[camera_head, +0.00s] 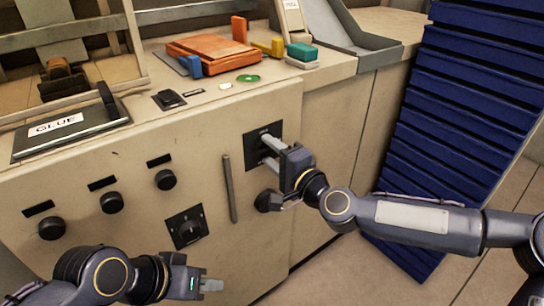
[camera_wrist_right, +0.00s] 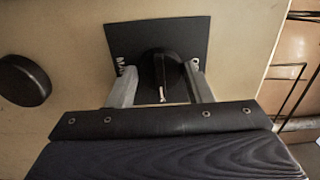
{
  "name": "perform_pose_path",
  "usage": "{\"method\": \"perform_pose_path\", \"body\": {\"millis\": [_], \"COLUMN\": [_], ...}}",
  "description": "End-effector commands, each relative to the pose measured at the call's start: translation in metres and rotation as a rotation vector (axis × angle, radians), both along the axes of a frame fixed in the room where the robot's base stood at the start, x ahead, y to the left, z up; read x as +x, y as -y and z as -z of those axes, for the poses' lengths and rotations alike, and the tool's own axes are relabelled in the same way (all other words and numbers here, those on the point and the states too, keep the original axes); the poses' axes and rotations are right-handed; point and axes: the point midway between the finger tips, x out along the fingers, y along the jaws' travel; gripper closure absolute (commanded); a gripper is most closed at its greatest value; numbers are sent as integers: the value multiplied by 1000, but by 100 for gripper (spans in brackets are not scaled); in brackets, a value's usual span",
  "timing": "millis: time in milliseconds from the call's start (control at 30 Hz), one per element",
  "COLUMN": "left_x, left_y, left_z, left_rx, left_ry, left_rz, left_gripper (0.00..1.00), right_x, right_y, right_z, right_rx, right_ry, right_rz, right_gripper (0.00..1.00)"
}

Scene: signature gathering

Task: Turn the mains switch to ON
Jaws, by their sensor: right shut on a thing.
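The mains switch is a black rotary knob (camera_wrist_right: 160,72) on a dark square plate (camera_wrist_right: 190,38) on the cabinet front. In the wrist view the plate's lettering is mostly covered, with only its first letters showing. My right gripper (camera_wrist_right: 160,88) has its two fingers on either side of the knob, shut on it. In the head view the plate (camera_head: 256,135) is at the right of the panel and my right gripper (camera_head: 272,152) hides most of the knob. My left gripper (camera_head: 215,285) is low in front of the cabinet, away from the switch; its fingers look close together and hold nothing visible.
Another round black knob (camera_head: 267,200) sits just below the switch. A vertical handle (camera_head: 229,188), a square-plated dial (camera_head: 186,228) and several knobs are further left on the panel. A stack of blue trays (camera_head: 455,120) stands at the right. The countertop holds an orange block tray (camera_head: 210,48).

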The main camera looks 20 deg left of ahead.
Motion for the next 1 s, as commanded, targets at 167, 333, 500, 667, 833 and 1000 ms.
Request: {"method": "perform_pose_path", "body": {"millis": [167, 333, 500, 667, 833, 1000], "left_x": [0, 0, 0, 0, 0, 0], "left_y": [0, 0, 0, 0, 0, 0], "left_z": [2, 2, 2, 2, 2, 2], "left_rx": [0, 0, 0, 0, 0, 0], "left_ry": [0, 0, 0, 0, 0, 0], "left_rz": [0, 0, 0, 0, 0, 0], "left_gripper": [64, 64, 64, 64, 64, 64], "right_x": [0, 0, 0, 0, 0, 0], "right_y": [0, 0, 0, 0, 0, 1], "right_z": [0, 0, 0, 0, 0, 0], "right_rx": [16, 19, 18, 18, 17, 17], "right_ry": [-20, -26, -25, -24, -23, -22], "right_rz": [1, 1, 1, 1, 1, 1], "right_gripper": [77, 77, 77, 41, 33, 33]}}
